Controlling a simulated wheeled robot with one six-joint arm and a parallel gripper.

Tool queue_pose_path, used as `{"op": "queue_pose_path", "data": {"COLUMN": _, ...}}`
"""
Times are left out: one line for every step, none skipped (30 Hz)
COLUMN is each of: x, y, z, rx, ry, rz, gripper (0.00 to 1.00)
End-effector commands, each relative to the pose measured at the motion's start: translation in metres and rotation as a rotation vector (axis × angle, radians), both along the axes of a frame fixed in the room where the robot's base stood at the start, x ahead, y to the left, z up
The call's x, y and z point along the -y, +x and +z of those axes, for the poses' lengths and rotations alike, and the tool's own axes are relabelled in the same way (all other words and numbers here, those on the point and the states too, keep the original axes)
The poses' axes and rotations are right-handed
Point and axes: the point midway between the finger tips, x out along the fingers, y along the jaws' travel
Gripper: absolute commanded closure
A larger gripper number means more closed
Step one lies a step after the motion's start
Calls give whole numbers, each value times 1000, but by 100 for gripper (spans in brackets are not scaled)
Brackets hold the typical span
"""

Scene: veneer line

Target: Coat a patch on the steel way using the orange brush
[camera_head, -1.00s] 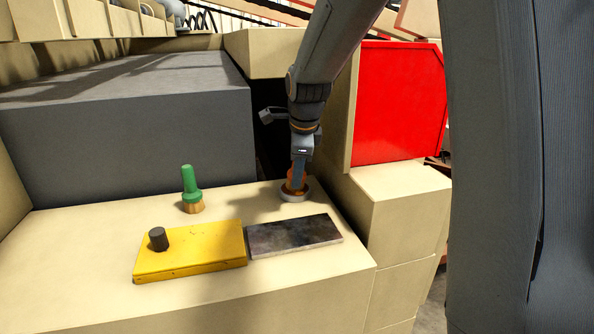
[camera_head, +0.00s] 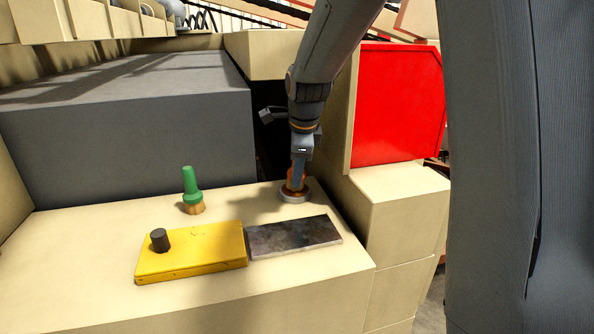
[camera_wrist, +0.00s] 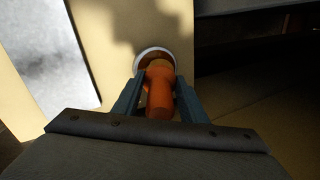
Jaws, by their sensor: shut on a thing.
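The orange brush (camera_wrist: 160,92) stands between the fingers of my gripper (camera_wrist: 158,98) in the wrist view, and my gripper is shut on its handle. In the head view my gripper (camera_head: 299,172) points down and hides most of the brush (camera_head: 288,189). The brush's lower end is in a shallow, light-rimmed round dish (camera_head: 295,197) on the beige ledge. The steel way (camera_head: 294,236), a dark mottled flat plate, lies on the ledge in front of the dish. It shows bright at the left of the wrist view (camera_wrist: 55,55).
A green-handled brush (camera_head: 191,188) stands on the beige ledge (camera_head: 90,225) to the left. A yellow block (camera_head: 195,255) with a black knob (camera_head: 160,240) adjoins the plate's left end. A grey block (camera_head: 130,140) rises behind. A red panel (camera_head: 400,105) stands at the right.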

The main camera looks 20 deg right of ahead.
Motion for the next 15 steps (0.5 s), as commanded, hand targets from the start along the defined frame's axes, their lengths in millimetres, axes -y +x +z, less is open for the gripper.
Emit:
{"op": "queue_pose_path", "data": {"x": 0, "y": 0, "z": 7, "rx": 1, "ry": 0, "rz": 0, "gripper": 84}}
{"op": "queue_pose_path", "data": {"x": 0, "y": 0, "z": 9, "rx": 1, "ry": 0, "rz": 0, "gripper": 84}}
{"op": "queue_pose_path", "data": {"x": 0, "y": 0, "z": 12, "rx": 2, "ry": 0, "rz": 0, "gripper": 84}}
{"op": "queue_pose_path", "data": {"x": 0, "y": 0, "z": 15, "rx": 2, "ry": 0, "rz": 0, "gripper": 84}}
{"op": "queue_pose_path", "data": {"x": 0, "y": 0, "z": 17, "rx": 2, "ry": 0, "rz": 0, "gripper": 84}}
{"op": "queue_pose_path", "data": {"x": 0, "y": 0, "z": 20, "rx": 3, "ry": 0, "rz": 0, "gripper": 84}}
{"op": "queue_pose_path", "data": {"x": 0, "y": 0, "z": 22, "rx": 3, "ry": 0, "rz": 0, "gripper": 84}}
{"op": "queue_pose_path", "data": {"x": 0, "y": 0, "z": 25, "rx": 3, "ry": 0, "rz": 0, "gripper": 84}}
{"op": "queue_pose_path", "data": {"x": 0, "y": 0, "z": 28, "rx": 3, "ry": 0, "rz": 0, "gripper": 84}}
{"op": "queue_pose_path", "data": {"x": 0, "y": 0, "z": 30, "rx": 3, "ry": 0, "rz": 0, "gripper": 84}}
{"op": "queue_pose_path", "data": {"x": 0, "y": 0, "z": 32, "rx": 4, "ry": 0, "rz": 0, "gripper": 84}}
{"op": "queue_pose_path", "data": {"x": 0, "y": 0, "z": 35, "rx": 4, "ry": 0, "rz": 0, "gripper": 84}}
{"op": "queue_pose_path", "data": {"x": 0, "y": 0, "z": 37, "rx": 4, "ry": 0, "rz": 0, "gripper": 84}}
{"op": "queue_pose_path", "data": {"x": 0, "y": 0, "z": 39, "rx": 4, "ry": 0, "rz": 0, "gripper": 84}}
{"op": "queue_pose_path", "data": {"x": 0, "y": 0, "z": 42, "rx": 4, "ry": 0, "rz": 0, "gripper": 84}}
